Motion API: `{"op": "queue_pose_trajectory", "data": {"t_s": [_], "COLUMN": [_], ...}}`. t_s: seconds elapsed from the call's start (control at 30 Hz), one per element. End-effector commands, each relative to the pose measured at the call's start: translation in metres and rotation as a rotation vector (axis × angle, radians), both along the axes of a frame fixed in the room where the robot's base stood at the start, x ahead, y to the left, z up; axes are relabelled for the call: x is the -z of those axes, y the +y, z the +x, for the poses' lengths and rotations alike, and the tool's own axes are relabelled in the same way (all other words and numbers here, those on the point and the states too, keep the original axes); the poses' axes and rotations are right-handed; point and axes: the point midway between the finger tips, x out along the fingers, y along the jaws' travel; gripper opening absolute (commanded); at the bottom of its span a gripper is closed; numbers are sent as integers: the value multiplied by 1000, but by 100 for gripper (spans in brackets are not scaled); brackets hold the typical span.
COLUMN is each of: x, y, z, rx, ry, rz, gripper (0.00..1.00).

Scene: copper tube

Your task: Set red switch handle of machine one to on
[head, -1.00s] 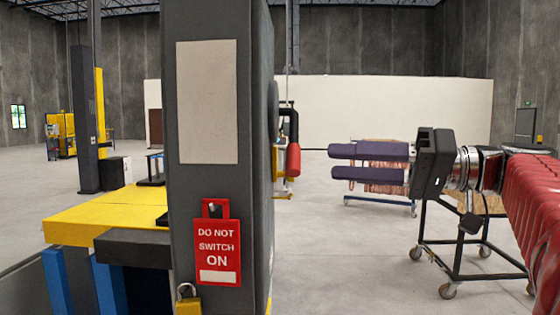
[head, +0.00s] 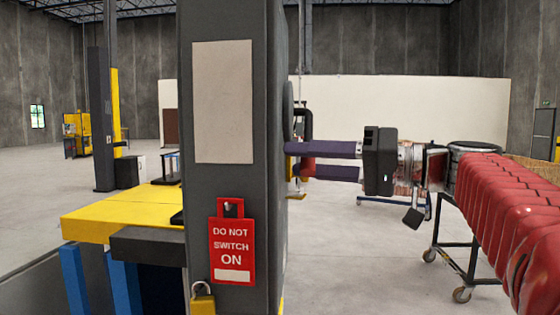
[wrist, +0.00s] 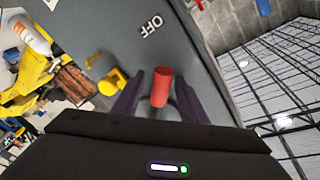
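The red switch handle (head: 308,168) hangs at the lower end of a black bent lever (head: 306,120), on the right side of machine one's dark grey column (head: 230,180). In the wrist view the handle (wrist: 162,87) stands between my two purple fingers, with the word OFF (wrist: 150,25) on the panel beyond. My gripper (wrist: 159,82) is open around the handle, with a visible gap on the left side. In the head view my gripper (head: 297,160) reaches the handle from the right, and its fingers partly hide it.
A red DO NOT SWITCH ON tag (head: 232,245) and a yellow padlock (head: 203,300) hang on the column's front. A yellow table (head: 120,210) stands left of it. A wheeled cart (head: 460,240) stands behind my arm.

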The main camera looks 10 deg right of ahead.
Motion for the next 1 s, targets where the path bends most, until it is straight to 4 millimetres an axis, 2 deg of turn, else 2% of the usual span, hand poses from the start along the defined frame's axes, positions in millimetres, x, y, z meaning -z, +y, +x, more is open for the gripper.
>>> {"op": "queue_pose_trajectory", "data": {"t_s": [0.23,0.77,1.0], "x": [0,0,1], "y": [0,-1,-1], "z": [0,0,1], "rx": [0,1,1], "ry": [0,1,2], "rz": [0,0,0], "gripper": [37,0,0]}}
